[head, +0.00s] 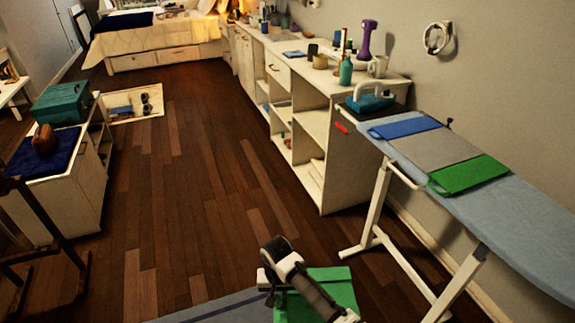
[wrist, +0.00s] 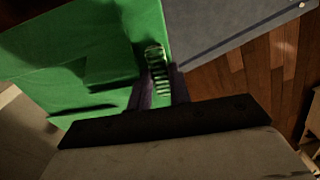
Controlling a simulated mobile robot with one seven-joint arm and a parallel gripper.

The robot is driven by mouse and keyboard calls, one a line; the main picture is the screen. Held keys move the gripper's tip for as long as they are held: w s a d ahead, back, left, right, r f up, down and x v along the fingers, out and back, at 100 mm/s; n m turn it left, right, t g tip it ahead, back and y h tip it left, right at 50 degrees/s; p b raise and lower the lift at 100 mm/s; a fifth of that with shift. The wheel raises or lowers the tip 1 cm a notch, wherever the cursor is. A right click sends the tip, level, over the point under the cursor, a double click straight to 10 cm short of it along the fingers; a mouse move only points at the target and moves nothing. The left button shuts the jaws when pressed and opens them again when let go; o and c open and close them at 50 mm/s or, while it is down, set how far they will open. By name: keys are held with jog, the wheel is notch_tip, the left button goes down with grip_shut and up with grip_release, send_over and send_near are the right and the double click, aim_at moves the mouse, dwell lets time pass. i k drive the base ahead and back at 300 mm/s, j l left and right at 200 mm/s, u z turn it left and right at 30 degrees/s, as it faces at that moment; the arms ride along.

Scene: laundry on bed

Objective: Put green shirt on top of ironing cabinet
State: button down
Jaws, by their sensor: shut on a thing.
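A green folded shirt (head: 335,288) is at the bottom of the head view, partly hidden by my arm. It also fills the upper left of the wrist view (wrist: 95,50). My gripper (wrist: 160,85) is shut on its edge; in the head view my arm hides the fingertips. No label marks the ironing cabinet. Another green folded cloth (head: 468,175) lies on the ironing board, beside a grey one (head: 433,150) and a blue one (head: 405,127).
The ironing board (head: 520,215) stands on white legs at the right, beside the long cabinet. A low cabinet (head: 65,188) at left carries a teal box and a brown object. Wooden floor (head: 190,180) between is clear.

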aim_at(301, 46)
jog(key=i+j+u, duration=0.3)
jog(key=i, duration=0.25)
jog(key=i+j+u, duration=0.3)
jog(key=i, duration=0.25)
jog(key=i+u, duration=0.35)
jog(key=i, duration=1.2)
jog(key=i+j+z, duration=0.1)
jog(key=i+z, duration=0.2)
jog(key=i, duration=0.55)
jog(key=i+j+z, duration=0.15)
jog(key=i+z, duration=0.3)
jog(key=i+j+z, duration=0.3)
jog(key=z, duration=0.15)
jog(key=i+j+z, duration=0.3)
jog(key=z, duration=0.15)
jog(key=j, duration=0.1)
